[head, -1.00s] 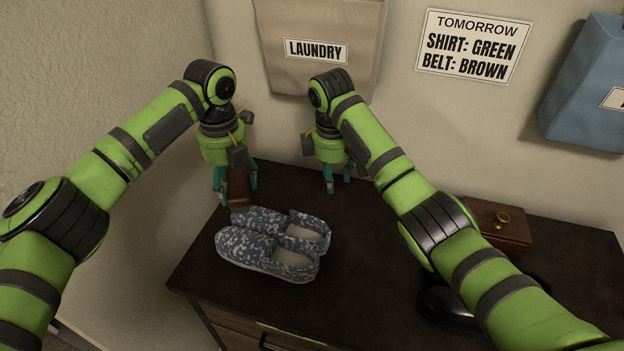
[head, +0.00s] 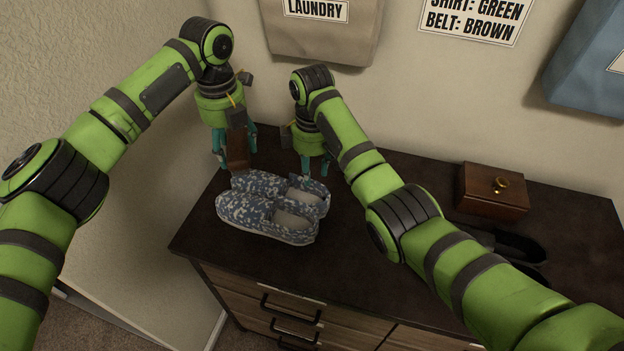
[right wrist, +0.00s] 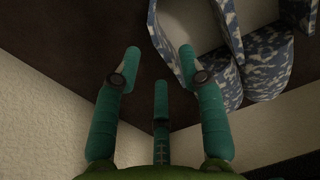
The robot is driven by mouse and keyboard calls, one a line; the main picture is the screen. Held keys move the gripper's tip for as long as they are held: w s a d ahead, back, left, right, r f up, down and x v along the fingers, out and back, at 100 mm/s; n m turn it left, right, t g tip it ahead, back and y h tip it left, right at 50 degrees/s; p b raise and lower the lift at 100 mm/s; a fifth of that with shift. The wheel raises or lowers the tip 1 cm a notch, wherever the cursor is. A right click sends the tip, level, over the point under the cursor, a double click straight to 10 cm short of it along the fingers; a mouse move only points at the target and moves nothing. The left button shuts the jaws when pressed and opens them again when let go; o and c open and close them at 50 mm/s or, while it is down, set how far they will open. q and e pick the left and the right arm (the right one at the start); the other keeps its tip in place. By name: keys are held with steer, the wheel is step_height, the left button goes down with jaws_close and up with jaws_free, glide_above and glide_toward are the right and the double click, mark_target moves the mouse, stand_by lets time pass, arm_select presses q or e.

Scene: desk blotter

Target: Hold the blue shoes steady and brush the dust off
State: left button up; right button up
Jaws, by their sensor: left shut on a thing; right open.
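The blue shoes (head: 265,212) lie side by side on the dark dresser top, with blue and pale mottled uppers and light insides. Their heel ends point right in the head view, and part of them shows at the upper right of the right wrist view (right wrist: 265,55). My left gripper (head: 234,158) is shut on a brown brush (head: 237,153), upright just behind the shoes' toe end; I cannot tell whether it touches them. My right gripper (head: 315,170) is open and empty behind the heel end of the rear shoe. Its spread fingers also show in the right wrist view (right wrist: 160,75).
A wooden box with a brass knob (head: 493,190) stands at the right back. Black shoes (head: 505,245) lie in front of it, partly hidden by my right arm. A laundry bag (head: 325,38) hangs on the wall behind. The dresser's left edge is close to the blue shoes.

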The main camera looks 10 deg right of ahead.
mark_target(312, 181)
steer(key=shift+f, duration=2.3)
jaws_close()
